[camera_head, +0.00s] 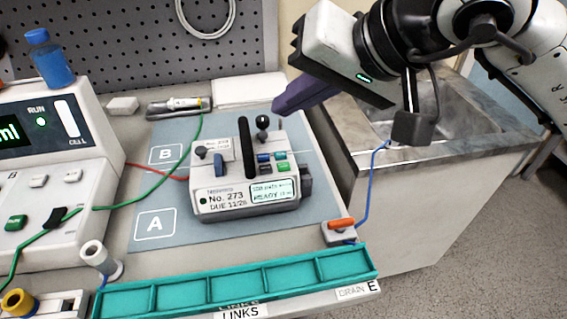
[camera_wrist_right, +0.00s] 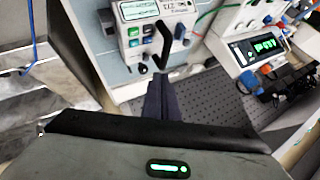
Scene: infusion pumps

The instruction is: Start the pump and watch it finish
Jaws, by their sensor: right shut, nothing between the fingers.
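The pump (camera_head: 245,200) is a small off-white unit marked No. 273 on the blue-grey mat (camera_head: 150,195). Its small screen (camera_head: 272,190) seems to read READY. A green button (camera_head: 282,168) and blue buttons sit above the screen, beside a tall black handle (camera_head: 245,145). My right gripper (camera_head: 278,106) is shut and empty, with dark purple fingers, just above and behind the pump's right side, apart from it. In the right wrist view the shut fingers (camera_wrist_right: 163,84) point toward the pump (camera_wrist_right: 150,25) and its black handle. My left gripper is not seen.
A larger unit (camera_head: 85,150) with a green RUN light and a screen ending in "ml" stands at left. A teal tray (camera_head: 235,285) lines the front edge. An orange-topped clip (camera_head: 341,225) with a blue tube sits at the right corner. A sink (camera_head: 390,115) lies right.

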